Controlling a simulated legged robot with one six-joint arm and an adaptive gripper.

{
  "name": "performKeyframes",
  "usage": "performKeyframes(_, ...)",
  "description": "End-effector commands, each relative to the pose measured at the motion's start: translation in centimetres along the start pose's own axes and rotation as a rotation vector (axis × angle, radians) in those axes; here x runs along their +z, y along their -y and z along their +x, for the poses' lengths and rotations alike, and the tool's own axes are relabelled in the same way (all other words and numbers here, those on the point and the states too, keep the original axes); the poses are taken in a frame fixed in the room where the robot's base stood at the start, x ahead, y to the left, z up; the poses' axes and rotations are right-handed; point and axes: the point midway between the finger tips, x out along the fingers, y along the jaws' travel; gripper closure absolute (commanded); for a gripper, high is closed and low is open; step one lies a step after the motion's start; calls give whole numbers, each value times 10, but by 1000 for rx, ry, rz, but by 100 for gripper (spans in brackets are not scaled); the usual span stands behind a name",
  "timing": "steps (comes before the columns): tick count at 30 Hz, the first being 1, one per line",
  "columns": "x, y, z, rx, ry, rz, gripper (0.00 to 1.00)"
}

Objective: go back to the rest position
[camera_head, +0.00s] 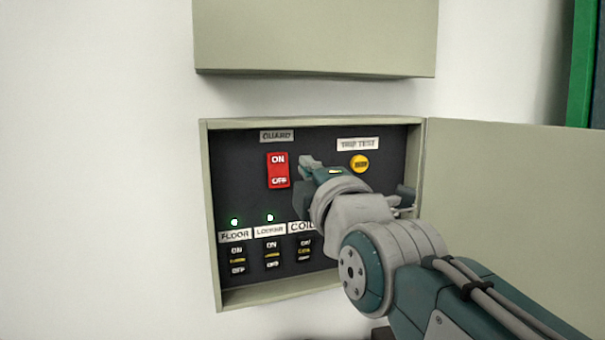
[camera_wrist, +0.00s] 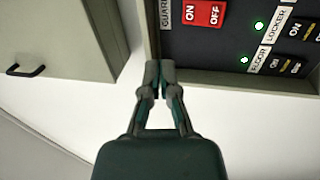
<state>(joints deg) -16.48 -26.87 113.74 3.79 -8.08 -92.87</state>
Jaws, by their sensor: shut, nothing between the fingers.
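My gripper (camera_head: 306,162) is in front of the open switch box in the head view, just right of the red GUARD switch (camera_head: 278,170). In the wrist view my gripper (camera_wrist: 160,68) has its fingertips together with nothing between them. They appear near the box's edge, and I cannot tell whether they touch it. The red ON/OFF switch also shows in the wrist view (camera_wrist: 203,12). My arm reaches in from the lower right and hides the right lower part of the panel.
The box door (camera_head: 510,200) stands open to the right. A closed beige box (camera_head: 315,38) is mounted above. A yellow TRIP TEST button (camera_head: 359,163) and several lower breakers (camera_head: 271,255) are on the panel. Two green lights glow. The white wall at left (camera_head: 100,170) is clear.

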Motion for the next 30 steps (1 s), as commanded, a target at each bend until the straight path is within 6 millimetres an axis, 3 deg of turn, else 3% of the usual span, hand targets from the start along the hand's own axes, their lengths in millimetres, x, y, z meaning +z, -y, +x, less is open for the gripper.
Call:
performKeyframes(5, 18, 51, -20, -181, 60, 216, 100)
performKeyframes(11, 44, 136, -71, -460, 263, 609, 100)
performKeyframes(15, 58, 191, -118, -613, 480, 878, 100)
performKeyframes(21, 70, 257, -196, -749, 877, 1224, 100)
performKeyframes(25, 71, 283, -235, -773, 1098, 1367, 100)
performKeyframes(30, 71, 294, -255, -775, 1218, 1434, 100)
